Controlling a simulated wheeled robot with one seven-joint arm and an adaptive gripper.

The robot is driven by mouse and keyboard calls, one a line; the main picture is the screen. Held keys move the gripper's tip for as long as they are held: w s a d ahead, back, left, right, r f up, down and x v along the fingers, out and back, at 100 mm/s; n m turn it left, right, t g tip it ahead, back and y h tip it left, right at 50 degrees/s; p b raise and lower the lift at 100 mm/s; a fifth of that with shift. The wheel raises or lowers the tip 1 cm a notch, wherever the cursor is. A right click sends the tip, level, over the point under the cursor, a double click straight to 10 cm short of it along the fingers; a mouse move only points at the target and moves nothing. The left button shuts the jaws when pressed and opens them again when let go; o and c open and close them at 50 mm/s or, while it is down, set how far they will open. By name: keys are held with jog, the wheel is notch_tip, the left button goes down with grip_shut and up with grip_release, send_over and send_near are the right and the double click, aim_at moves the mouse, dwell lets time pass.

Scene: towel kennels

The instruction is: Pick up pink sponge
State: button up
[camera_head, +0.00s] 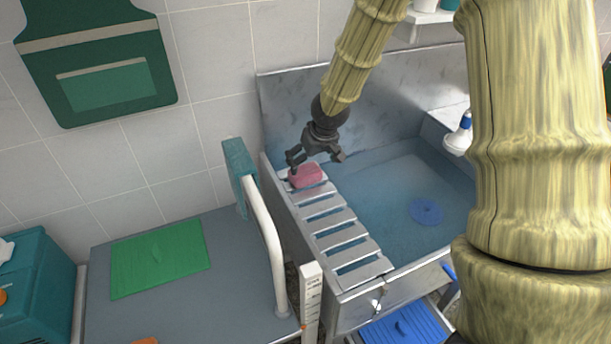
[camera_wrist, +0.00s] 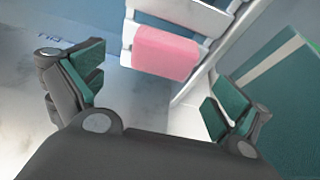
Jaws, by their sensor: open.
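The pink sponge (camera_head: 307,175) lies on the far end of the slatted metal rack at the left side of the sink. In the wrist view the pink sponge (camera_wrist: 167,53) shows beyond the fingers, roughly between them and a little higher in the picture. My gripper (camera_head: 314,159) is just above the sponge in the head view. In the wrist view my gripper (camera_wrist: 155,95) has its two green-padded fingers wide apart, with nothing between the pads. I cannot tell whether a finger touches the sponge.
The slatted rack (camera_head: 345,250) runs along the metal sink (camera_head: 395,185), whose back wall rises behind the sponge. A white curved rail (camera_head: 268,240) with a teal towel (camera_head: 240,172) stands left of the rack. A blue disc (camera_head: 426,212) lies in the basin.

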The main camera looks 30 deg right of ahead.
aim_at(305, 170)
jog(key=shift+w+a+x, duration=0.1)
jog(key=shift+x, duration=1.75)
jog(key=shift+w+a+x, duration=0.1)
jog(key=shift+w+x, duration=0.05)
jog(key=shift+x, duration=1.65)
jog(key=shift+r, duration=0.1)
jog(key=c, duration=0.7)
